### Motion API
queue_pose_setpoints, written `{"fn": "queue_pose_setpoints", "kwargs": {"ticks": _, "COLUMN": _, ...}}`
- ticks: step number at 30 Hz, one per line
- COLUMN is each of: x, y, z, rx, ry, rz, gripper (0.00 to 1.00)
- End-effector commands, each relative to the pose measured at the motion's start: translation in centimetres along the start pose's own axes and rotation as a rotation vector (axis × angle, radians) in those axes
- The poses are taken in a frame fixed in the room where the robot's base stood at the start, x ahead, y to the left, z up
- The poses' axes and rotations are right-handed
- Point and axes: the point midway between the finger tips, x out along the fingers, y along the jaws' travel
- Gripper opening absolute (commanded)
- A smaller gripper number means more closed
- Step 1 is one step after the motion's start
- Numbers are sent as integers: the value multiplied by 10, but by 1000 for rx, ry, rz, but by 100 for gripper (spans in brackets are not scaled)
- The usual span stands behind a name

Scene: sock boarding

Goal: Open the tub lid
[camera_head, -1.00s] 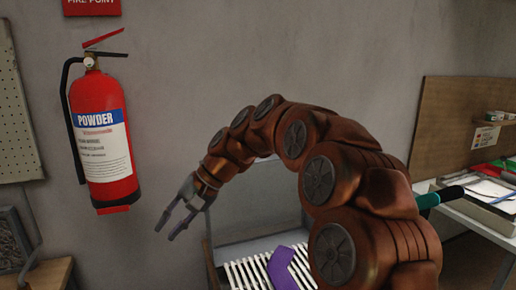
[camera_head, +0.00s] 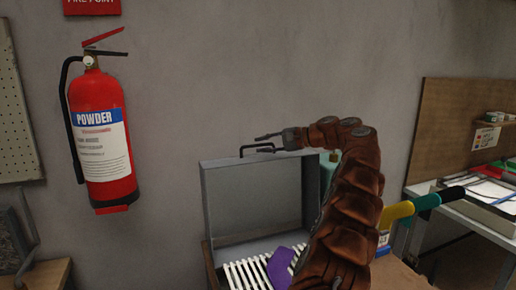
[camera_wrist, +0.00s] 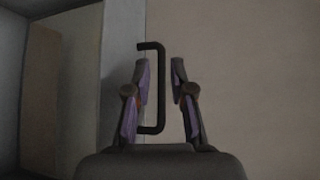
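The tub's grey lid (camera_head: 250,200) stands raised, roughly upright, at the back of the tub (camera_head: 211,262). A black bar handle (camera_head: 257,149) sits at its top edge. My gripper (camera_head: 262,144) is at this handle, coming from the right. In the wrist view, the handle (camera_wrist: 160,90) passes between the two spread fingers of my gripper (camera_wrist: 162,75).
A white slatted rack (camera_head: 240,274) with a purple piece (camera_head: 280,264) on it lies in the tub. A red extinguisher (camera_head: 101,140) hangs on the wall at left. A side table with a tray (camera_head: 480,212) stands at right. My arm covers the tub's right part.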

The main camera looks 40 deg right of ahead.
Motion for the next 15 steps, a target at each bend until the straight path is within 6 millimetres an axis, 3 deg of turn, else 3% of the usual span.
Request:
{"fn": "queue_pose_setpoints", "kwargs": {"ticks": 3, "x": -21, "y": 4, "z": -25, "rx": 8, "ry": 44, "rz": -28, "gripper": 23}}
{"fn": "queue_pose_setpoints", "kwargs": {"ticks": 7, "x": -34, "y": 4, "z": -36, "rx": 7, "ry": 68, "rz": -45, "gripper": 23}}
{"fn": "queue_pose_setpoints", "kwargs": {"ticks": 15, "x": -27, "y": 4, "z": -39, "rx": 8, "ry": 72, "rz": -50, "gripper": 23}}
